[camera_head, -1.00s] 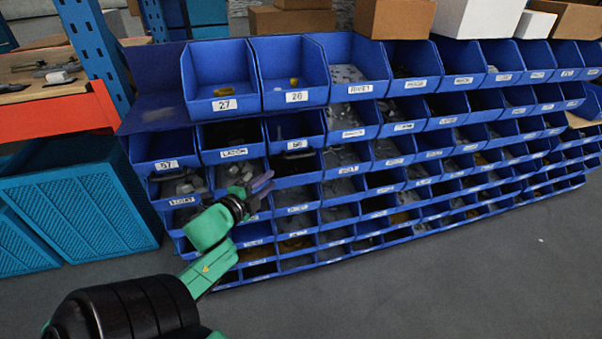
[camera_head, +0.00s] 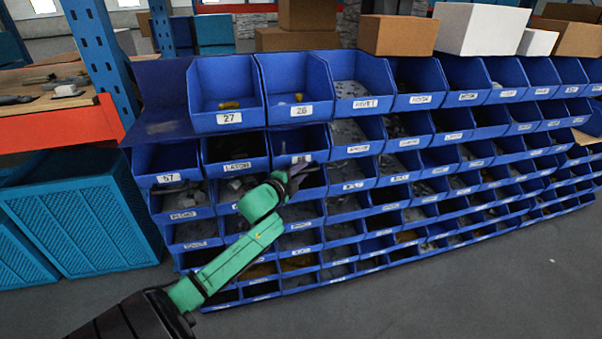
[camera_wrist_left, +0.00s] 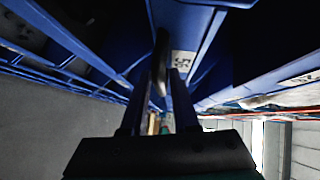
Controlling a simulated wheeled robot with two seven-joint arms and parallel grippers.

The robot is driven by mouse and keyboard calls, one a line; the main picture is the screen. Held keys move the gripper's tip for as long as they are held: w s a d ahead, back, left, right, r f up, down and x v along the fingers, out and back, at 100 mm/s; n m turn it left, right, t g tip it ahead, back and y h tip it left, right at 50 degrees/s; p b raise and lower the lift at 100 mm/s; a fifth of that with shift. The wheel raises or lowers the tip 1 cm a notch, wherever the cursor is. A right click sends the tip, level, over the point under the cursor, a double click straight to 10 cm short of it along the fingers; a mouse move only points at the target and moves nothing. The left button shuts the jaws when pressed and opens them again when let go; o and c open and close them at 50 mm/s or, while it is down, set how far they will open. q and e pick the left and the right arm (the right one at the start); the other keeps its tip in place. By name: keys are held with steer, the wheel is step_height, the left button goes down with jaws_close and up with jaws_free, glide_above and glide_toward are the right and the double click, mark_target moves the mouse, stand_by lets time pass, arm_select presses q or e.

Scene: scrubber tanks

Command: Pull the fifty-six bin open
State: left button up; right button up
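The fifty-six bin (camera_head: 318,155) is a blue bin in the second row, below bin 26 in the head view. It sits in line with its neighbours, and my gripper partly covers its front. In the left wrist view its label (camera_wrist_left: 183,62) reads 56 sideways, beside a dark handle (camera_wrist_left: 160,58). My left gripper (camera_head: 304,168) is at the bin's front. In the left wrist view the fingers (camera_wrist_left: 158,90) stand apart, with the handle between their tips and a gap still showing. Whether either finger touches the handle is unclear. My right gripper is out of view.
Bin 57 (camera_head: 167,165) and another labelled bin (camera_head: 235,155) are to the left in the same row. Bins 27 (camera_head: 228,95) and 26 (camera_head: 297,85) jut out above. Several rows of bins lie below. Grey floor (camera_head: 450,290) in front is clear.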

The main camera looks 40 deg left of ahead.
arm_select(q)
jaws_close()
stand_by(1.4)
